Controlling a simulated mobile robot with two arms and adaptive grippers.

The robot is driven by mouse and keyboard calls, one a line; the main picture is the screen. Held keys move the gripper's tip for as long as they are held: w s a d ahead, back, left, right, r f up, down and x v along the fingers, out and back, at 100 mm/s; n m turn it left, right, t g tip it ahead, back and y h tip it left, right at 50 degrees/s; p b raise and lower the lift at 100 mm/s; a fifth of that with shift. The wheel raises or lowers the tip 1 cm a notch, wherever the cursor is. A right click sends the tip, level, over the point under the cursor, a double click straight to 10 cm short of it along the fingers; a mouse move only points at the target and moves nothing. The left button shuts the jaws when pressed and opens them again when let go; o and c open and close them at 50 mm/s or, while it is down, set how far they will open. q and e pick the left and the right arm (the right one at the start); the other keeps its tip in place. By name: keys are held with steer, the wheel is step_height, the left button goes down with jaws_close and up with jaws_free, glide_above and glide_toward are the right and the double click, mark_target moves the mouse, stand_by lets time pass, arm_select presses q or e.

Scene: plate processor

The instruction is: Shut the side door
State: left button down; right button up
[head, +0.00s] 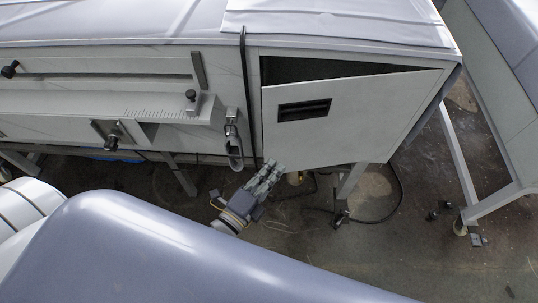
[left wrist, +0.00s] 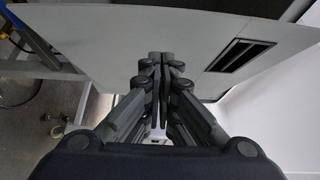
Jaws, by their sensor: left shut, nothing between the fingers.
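The side door (head: 350,118) is a pale grey panel with a dark recessed handle (head: 304,110), on the right part of the machine's front. It stands ajar, with a dark gap along its top edge. My left gripper (head: 272,166) is shut and empty, by the door's lower left corner. In the left wrist view, the shut fingertips (left wrist: 166,58) overlap the door panel (left wrist: 120,38), with the handle slot (left wrist: 240,56) to their right. I cannot tell whether the fingertips touch the door. My right gripper is not in view.
The machine (head: 110,105) has a ruled ledge with black knobs left of the door, and a hanging metal latch (head: 234,145) close to my left gripper. Table legs and a black cable (head: 400,190) lie below the door. Another table (head: 500,110) stands at the right.

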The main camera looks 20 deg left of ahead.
mark_target(265, 141)
arm_select(q)
steer(key=shift+w+a, duration=0.55)
steer(key=shift+w, duration=0.25)
steer(key=shift+w+a, duration=0.5)
steer(key=shift+w, duration=0.25)
steer(key=w+a, duration=0.2)
steer(key=w, duration=0.1)
steer(key=w+a, duration=0.1)
steer(key=w, duration=0.1)
steer(key=shift+f, duration=0.1)
steer(key=shift+s, duration=0.1)
